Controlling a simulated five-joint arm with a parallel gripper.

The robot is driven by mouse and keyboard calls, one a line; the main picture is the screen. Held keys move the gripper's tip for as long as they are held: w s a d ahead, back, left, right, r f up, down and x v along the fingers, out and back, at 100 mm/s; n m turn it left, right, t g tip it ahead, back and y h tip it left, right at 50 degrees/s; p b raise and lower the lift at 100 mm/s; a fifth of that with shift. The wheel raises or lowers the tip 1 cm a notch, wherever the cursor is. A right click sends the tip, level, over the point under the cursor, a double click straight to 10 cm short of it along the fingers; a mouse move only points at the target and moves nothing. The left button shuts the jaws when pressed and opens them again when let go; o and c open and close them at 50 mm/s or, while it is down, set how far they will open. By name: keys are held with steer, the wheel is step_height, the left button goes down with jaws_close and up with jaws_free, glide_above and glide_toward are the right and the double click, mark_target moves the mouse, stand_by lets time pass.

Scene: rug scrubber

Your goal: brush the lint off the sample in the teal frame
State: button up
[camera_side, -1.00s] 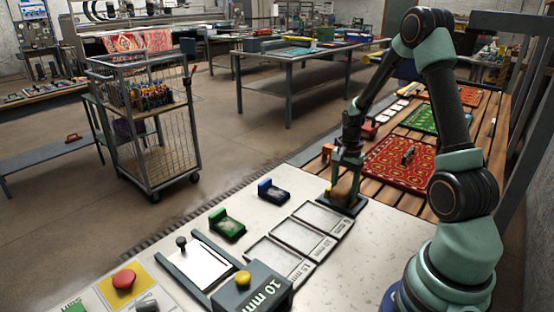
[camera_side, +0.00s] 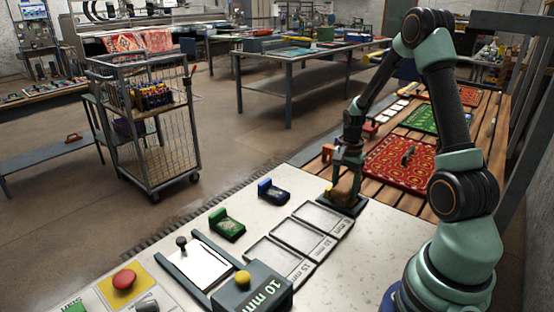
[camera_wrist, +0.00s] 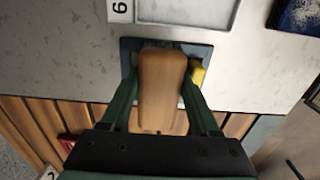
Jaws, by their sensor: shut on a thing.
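A wooden block-shaped handle (camera_wrist: 160,85), which looks like the brush's, stands between the fingers of my gripper (camera_wrist: 160,110) in the wrist view. My gripper (camera_side: 345,185) is shut on it, low over a dark holder (camera_side: 352,206) at the right end of the pale counter. The holder's blue-grey edge (camera_wrist: 127,52) shows around the handle in the wrist view. The bristles are hidden. Rug samples lie on the slatted table behind: a red patterned one (camera_side: 385,170) with a small dark thing on it, and a green one (camera_side: 422,120). I cannot make out which sample has the teal frame.
Shallow grey trays (camera_side: 318,217) lie left of the holder. A blue block (camera_side: 273,192) and a green block (camera_side: 227,226) stand on the counter. A wire cart (camera_side: 150,165) stands on the floor.

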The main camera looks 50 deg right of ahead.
mark_target(348, 182)
steer(key=shift+d+f, duration=0.1)
steer(key=shift+d, duration=0.85)
steer(key=shift+r, duration=3.05)
